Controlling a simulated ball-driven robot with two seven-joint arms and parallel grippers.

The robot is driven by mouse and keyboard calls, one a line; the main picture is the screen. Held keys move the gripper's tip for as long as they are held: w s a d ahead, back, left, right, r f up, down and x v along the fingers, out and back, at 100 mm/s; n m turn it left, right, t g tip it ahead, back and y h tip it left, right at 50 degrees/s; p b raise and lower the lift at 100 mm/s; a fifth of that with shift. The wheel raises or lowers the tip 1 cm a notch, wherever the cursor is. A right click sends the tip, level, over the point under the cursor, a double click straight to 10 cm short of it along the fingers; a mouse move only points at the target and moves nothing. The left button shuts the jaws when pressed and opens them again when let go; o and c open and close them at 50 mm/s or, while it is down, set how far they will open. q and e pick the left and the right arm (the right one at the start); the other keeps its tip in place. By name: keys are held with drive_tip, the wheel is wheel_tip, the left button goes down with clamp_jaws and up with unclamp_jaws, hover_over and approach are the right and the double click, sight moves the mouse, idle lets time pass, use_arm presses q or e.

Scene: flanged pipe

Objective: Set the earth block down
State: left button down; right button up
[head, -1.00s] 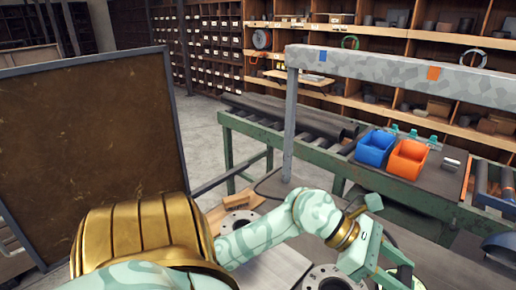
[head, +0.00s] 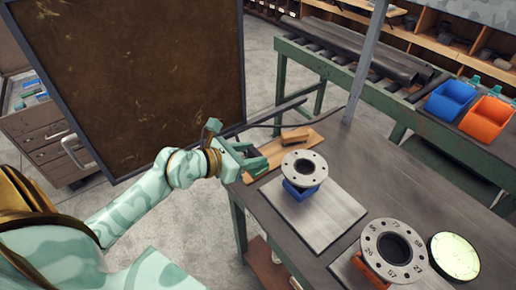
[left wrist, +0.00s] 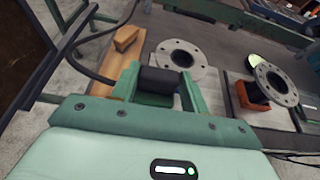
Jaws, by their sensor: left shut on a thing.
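The earth block is a small dark block, held between the green fingers of my left gripper (head: 256,162) in the head view. The left wrist view shows the block (left wrist: 160,80) as a dark cylinder-like shape across the jaws of that gripper (left wrist: 160,92). A black cable (left wrist: 82,66) curves up to the jaws from the left. The gripper is at the table's left edge, by the near end of a wooden board (head: 318,138). Whether the block touches anything below cannot be told. My right gripper is out of view.
A wooden piece (head: 295,135) lies on the board. A flanged pipe (head: 304,168) on a blue support and another flange (head: 395,248) on an orange support stand to the right, beside a round pale disc (head: 454,255). A dark framed panel (head: 130,80) stands behind my left arm.

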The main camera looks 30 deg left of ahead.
use_arm(q)
drive_tip(key=w+a+f+b, duration=0.2)
drive_tip(key=w+f, duration=0.1)
drive_tip(key=f, duration=0.1)
drive_tip(key=w+a+f+b, duration=0.2)
drive_tip(key=w+f+b, duration=0.1)
drive_tip(key=f, duration=0.1)
drive_tip(key=w+a+f+b, duration=0.2)
drive_tip(key=w+a+f, duration=0.1)
drive_tip(key=f, duration=0.1)
drive_tip(key=shift+w, duration=0.25)
drive_tip(key=shift+r, duration=0.1)
drive_tip(key=c, duration=0.7)
unclamp_jaws()
drive_tip(key=shift+s+f, duration=0.1)
drive_tip(key=shift+f, duration=0.1)
